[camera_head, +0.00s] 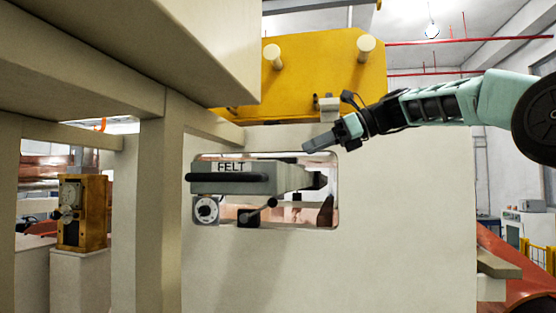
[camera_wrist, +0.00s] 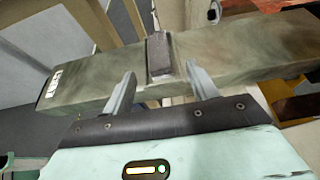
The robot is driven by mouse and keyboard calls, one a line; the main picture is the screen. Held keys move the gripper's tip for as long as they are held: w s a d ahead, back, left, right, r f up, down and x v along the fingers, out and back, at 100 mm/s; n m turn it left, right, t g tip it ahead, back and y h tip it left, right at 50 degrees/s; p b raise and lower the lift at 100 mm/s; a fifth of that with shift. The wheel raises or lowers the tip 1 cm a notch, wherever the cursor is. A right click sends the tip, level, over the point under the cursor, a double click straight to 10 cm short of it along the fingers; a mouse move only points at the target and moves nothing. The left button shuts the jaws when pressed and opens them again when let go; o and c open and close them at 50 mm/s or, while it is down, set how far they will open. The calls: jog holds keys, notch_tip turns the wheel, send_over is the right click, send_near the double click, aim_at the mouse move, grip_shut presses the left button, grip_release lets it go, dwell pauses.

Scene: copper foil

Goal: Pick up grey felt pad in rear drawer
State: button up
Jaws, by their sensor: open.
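A small dark grey pad (camera_wrist: 159,54) shows in the wrist view. It sits in a narrow light-edged slot across the top of a long grey-green drawer body (camera_wrist: 95,88). My gripper (camera_wrist: 161,70) is open, with one finger on each side of the pad's near end and nothing held. I cannot tell how far the fingertips are above the drawer top. In the head view, the drawer (camera_head: 230,182) bears the label FELT and has a dark handle bar. My gripper (camera_head: 320,143) is at the upper right of the wall opening there; the pad cannot be made out.
A pale wall panel (camera_head: 400,200) surrounds the opening. Below the drawer are a round dial (camera_head: 206,209) and a dark lever (camera_head: 258,213). A yellow panel with knobs (camera_head: 320,70) stands above. Beige beams (camera_head: 150,200) fill the left side.

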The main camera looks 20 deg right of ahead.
jog(key=shift+p+x, duration=1.4)
jog(key=shift+x, duration=1.65)
jog(key=c, duration=1.1)
